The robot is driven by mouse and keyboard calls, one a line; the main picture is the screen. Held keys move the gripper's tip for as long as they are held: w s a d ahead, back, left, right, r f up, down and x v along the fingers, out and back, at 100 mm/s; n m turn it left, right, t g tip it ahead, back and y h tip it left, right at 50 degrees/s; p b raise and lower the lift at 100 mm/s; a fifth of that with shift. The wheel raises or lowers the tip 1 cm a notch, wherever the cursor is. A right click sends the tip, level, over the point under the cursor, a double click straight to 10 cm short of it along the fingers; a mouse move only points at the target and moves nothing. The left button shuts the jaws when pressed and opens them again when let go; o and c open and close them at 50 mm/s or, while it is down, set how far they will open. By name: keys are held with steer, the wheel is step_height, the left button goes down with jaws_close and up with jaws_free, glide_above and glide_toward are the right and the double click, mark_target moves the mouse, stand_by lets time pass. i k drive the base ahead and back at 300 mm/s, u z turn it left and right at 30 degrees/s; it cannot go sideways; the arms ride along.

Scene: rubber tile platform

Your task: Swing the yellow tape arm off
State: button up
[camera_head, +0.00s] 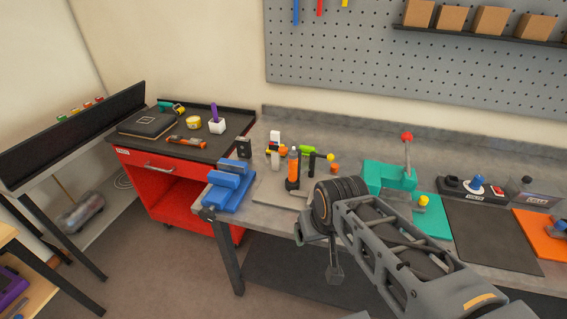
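No part is plainly a yellow tape arm at this size. A yellow tape-like roll (193,123) lies on the red cart. My gripper (334,274) appears to hang below my arm's black wrist joint, in front of the bench edge, apart from these things. Its fingers are too unclear to read.
A blue vise (231,184) stands at the bench's left corner. The red cart (160,178) holds a black case (148,124) and a white cup (217,126). My arm hides part of the bench front.

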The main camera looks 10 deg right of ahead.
mark_target(331, 157)
steer(key=z, duration=0.4)
steer(key=k, duration=1.15)
steer(key=u, duration=0.85)
steer(key=i, duration=1.7)
steer(key=z, duration=0.8)
steer(key=i, duration=0.3)
steer(key=z, duration=0.15)
